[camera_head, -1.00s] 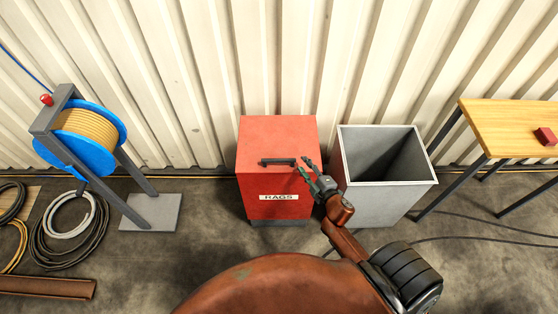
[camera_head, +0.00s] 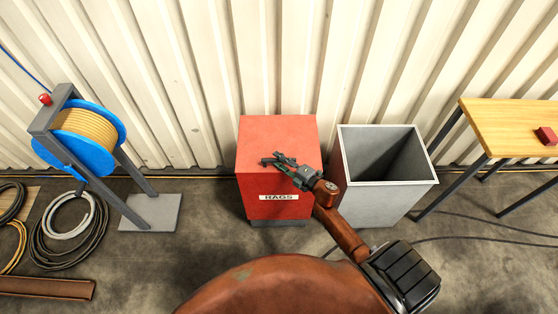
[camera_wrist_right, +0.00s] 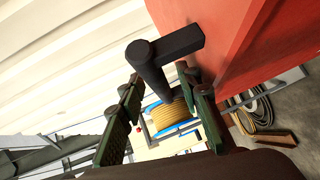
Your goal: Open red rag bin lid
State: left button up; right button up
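The red rag bin (camera_head: 275,188) stands against the wall with a white RAGS label (camera_head: 279,197) on its front. Its lid (camera_head: 277,138) lies flat and shut. My right gripper (camera_head: 277,161) is over the front part of the lid, at the dark handle, and mostly hides it in the head view. In the right wrist view the black bar handle (camera_wrist_right: 165,47) reaches in between the two fingers of my right gripper (camera_wrist_right: 160,98). The fingers stand apart, with gaps beside the handle, so the gripper looks open. My left gripper is not in view.
An open grey bin (camera_head: 385,207) stands close to the right of the red bin. A wooden-topped table (camera_head: 505,125) is further right. A blue cable reel (camera_head: 85,140) on a stand and coiled hoses (camera_head: 65,225) are at left. The corrugated wall is right behind.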

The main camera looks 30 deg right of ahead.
jog(key=shift+w, duration=0.2)
jog(key=shift+c, duration=0.3)
grip_shut()
